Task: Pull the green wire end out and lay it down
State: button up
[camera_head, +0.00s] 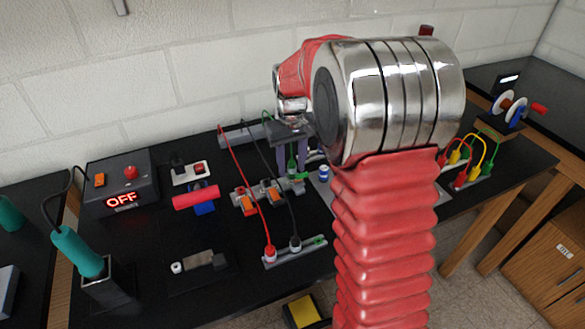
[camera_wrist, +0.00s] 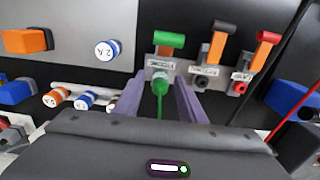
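The green wire end (camera_wrist: 160,88) sits in the labelled terminal under a green lever (camera_wrist: 167,40) in the wrist view. My gripper (camera_wrist: 161,80) has its two purple fingers on either side of the green wire end, with visible gaps to both sides, so it is open. In the head view my gripper (camera_head: 292,168) points down over the terminal clamps, with the green wire end (camera_head: 291,164) between the fingers. My arm hides part of the area to its right.
Clamps with orange levers (camera_wrist: 219,42) stand to the right in the wrist view. Red (camera_head: 270,251) and black (camera_head: 295,243) plugs stand in a front strip (camera_head: 294,256). A switch box (camera_head: 121,182) reading OFF is at the left. Bare black bench lies around the front-left parts.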

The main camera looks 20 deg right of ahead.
aim_at(292, 161)
dwell(0.9)
grip_shut()
dwell(0.4)
jog(key=shift+r, duration=1.15)
jog(key=shift+r, duration=1.4)
jog(key=shift+r, duration=0.5)
